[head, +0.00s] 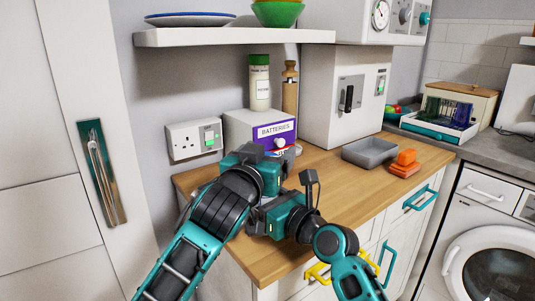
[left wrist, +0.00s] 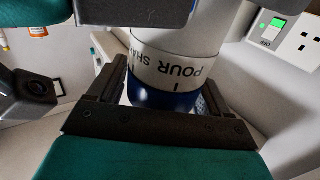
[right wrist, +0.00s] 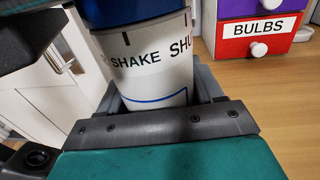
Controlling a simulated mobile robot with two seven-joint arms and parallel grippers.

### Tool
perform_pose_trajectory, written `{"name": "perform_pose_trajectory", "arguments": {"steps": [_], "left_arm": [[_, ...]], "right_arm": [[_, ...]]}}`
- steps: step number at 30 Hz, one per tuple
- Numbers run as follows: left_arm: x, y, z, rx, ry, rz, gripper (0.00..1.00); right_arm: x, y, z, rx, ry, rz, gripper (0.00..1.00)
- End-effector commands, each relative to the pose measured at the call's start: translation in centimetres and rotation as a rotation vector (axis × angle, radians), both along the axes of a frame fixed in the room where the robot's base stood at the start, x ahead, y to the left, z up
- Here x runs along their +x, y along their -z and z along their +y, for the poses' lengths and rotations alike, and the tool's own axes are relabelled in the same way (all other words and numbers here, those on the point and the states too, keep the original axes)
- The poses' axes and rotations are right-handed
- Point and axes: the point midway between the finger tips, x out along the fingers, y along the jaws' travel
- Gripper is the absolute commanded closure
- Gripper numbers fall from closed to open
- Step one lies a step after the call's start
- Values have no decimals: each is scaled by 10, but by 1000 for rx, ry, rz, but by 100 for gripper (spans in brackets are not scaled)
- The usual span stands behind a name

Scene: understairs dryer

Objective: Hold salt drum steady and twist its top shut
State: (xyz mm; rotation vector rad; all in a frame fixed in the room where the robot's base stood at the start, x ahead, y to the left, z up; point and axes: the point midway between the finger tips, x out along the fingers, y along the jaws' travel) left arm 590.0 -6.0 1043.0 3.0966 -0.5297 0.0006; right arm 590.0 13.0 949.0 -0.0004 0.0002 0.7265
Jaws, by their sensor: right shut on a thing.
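The salt drum is a white cylinder with a blue top. It shows in the right wrist view (right wrist: 150,68) and, upside down, in the left wrist view (left wrist: 180,65); in the head view my grippers hide it. Its label band reads "SHAKE SHU…" in one wrist view and "POUR SHA…" in the other, with a short dark mark beside the words. My left gripper (head: 262,172) is around the blue top (left wrist: 160,98), its fingers apart with a small gap on the right. My right gripper (head: 282,215) is shut on the white body, lower down.
A small drawer box labelled BATTERIES (head: 272,131) and BULBS (right wrist: 252,48) stands close behind. A grey tray (head: 368,153) and orange items (head: 405,163) lie to the right on the wooden counter (head: 325,165).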

Motion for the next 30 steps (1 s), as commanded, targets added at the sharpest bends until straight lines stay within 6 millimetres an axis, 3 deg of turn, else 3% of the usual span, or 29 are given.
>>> {"name": "perform_pose_trajectory", "arguments": {"steps": [3,14,30], "left_arm": [[0,0,0,0,0,0,12],[-7,1,3,1,-1,0,12],[-92,0,33,0,-1,0,12]], "right_arm": [[0,0,0,1,-1,1,73],[0,0,0,1,0,1,73],[0,0,0,1,0,1,73]]}}
